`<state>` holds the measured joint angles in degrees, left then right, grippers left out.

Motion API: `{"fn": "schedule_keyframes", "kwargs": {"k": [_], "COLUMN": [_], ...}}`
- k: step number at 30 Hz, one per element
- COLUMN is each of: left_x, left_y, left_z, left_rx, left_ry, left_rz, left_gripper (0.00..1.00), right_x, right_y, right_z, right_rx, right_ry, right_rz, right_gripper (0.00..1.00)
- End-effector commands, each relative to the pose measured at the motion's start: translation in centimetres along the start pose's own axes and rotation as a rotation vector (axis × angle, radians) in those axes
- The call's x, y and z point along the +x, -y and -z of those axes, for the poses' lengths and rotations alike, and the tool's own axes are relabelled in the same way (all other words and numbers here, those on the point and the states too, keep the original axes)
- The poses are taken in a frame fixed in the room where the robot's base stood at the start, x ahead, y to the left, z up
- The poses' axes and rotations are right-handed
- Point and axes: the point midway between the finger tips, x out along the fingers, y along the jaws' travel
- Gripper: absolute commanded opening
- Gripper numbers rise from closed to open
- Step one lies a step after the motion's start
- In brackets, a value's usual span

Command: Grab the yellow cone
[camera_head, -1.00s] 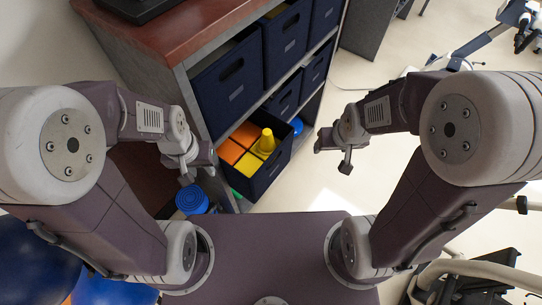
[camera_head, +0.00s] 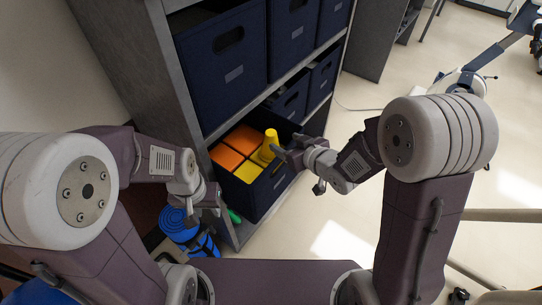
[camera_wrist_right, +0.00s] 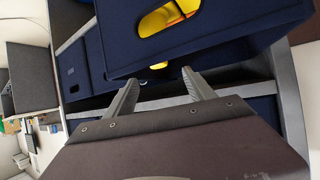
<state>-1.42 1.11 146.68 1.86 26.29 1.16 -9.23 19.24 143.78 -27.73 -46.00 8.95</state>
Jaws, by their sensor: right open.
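The yellow cone (camera_head: 267,146) stands upright in an open dark blue bin (camera_head: 265,195) on the low shelf, beside orange and yellow blocks (camera_head: 241,139). My right gripper (camera_head: 297,169) is open and empty at the bin's right side, close to the cone but not around it. In the right wrist view my open fingers (camera_wrist_right: 160,80) are below the bin wall (camera_wrist_right: 235,35). Yellow shows through the bin's handle hole (camera_wrist_right: 168,16); I cannot tell whether it is the cone. My left gripper (camera_head: 208,207) hangs left of the bin, its jaws unclear.
Grey shelving (camera_head: 172,90) with more dark blue bins (camera_head: 222,65) rises above and behind the cone's bin. A rolled blue mat (camera_head: 176,222) lies at the lower left.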

Motion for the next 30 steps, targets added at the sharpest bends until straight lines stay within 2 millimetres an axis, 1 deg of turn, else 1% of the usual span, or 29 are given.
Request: {"fn": "schedule_keyframes", "kwargs": {"k": [2,6,9,14,18,22,25,30], "left_x": [-0.2,0.2,0.3,0.3,0.6,0.8,0.8,0.8], "left_y": [0.0,0.0,0.0,0.0,0.0,0.0,0.0,0.0], "left_z": [0.0,0.0,0.0,0.0,-0.1,-0.1,-0.1,-0.1], "left_rx": [0.000,0.000,0.000,0.000,0.000,0.000,0.000,0.000], "left_ry": [-0.001,-0.001,-0.001,-0.001,-0.001,-0.001,0.000,-0.001], "left_rz": [0.000,0.000,0.000,0.000,0.000,0.000,0.000,0.000], "left_gripper": [0.36,0.36,0.36,0.36,0.36,0.36,0.36,0.36], "right_x": [0.1,2.4,3.5,4.0,6.6,8.5,9.0,8.9], "right_y": [0.0,0.0,0.0,-0.1,-0.3,-0.4,-0.4,-0.4], "right_z": [0.2,0.1,0.2,0.2,0.2,0.2,0.3,0.3], "right_rx": [0.000,-0.001,-0.001,0.000,0.000,0.000,0.001,0.001], "right_ry": [0.000,0.001,0.001,0.001,0.001,0.002,0.001,0.001], "right_rz": [0.001,0.001,0.001,-0.001,0.000,-0.001,-0.002,-0.002], "right_gripper": [0.63,0.63,0.63,0.63,0.63,0.63,0.63,0.63]}}
